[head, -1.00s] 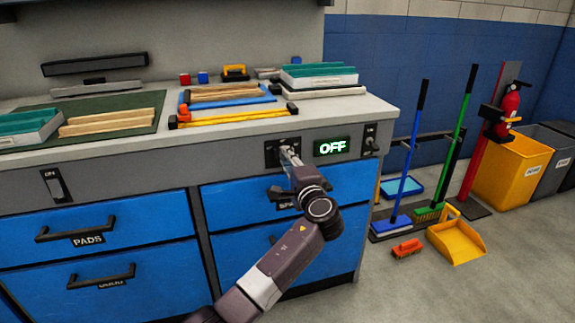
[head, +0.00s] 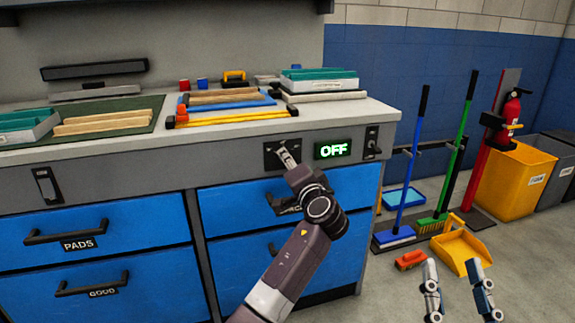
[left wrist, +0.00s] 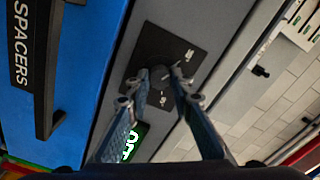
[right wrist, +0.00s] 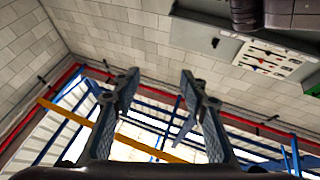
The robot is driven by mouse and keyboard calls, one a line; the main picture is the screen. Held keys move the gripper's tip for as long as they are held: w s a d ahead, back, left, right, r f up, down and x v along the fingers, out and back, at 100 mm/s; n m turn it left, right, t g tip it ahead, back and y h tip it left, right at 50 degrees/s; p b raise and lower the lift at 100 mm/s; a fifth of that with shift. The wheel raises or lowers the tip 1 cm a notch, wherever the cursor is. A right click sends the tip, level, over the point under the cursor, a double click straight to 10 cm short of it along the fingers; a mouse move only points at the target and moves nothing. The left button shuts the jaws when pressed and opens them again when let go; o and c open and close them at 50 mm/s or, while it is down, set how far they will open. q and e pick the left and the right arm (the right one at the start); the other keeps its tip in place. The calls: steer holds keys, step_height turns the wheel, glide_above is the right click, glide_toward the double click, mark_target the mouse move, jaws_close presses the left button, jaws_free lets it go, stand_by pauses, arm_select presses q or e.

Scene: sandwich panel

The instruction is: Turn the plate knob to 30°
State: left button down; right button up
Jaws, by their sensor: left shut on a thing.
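The plate knob (left wrist: 159,77) is a dark round knob on a black square plate (left wrist: 186,48) with small white marks, in the left wrist view. The same black plate (head: 271,160) is on the bench front in the head view, where the gripper mostly covers the knob. My left gripper (head: 287,153) is shut on the knob, one finger on each side in the left wrist view (left wrist: 163,88). The knob's exact angle is too small to read. My right gripper (head: 456,268) is open and empty, away from the bench; its spread fingers show in the right wrist view (right wrist: 158,88).
A display (head: 333,150) reading OFF in the head view is right of the plate, with a switch (head: 372,142) beyond it. Blue drawers (head: 225,240) with black handles are below. Brooms, a yellow dustpan (head: 462,248) and bins stand at right.

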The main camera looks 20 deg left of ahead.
arm_select(q)
steer(key=shift+f, duration=0.15)
arm_select(e)
steer(key=shift+s+r+t, duration=0.6)
steer(key=shift+r, duration=0.35)
arm_select(q)
steer(key=c, duration=1.7)
jaws_free()
steer(key=shift+s+d, duration=0.1)
steer(key=v, duration=0.7)
steer(key=shift+s+d, duration=0.1)
steer(key=shift+s, duration=0.05)
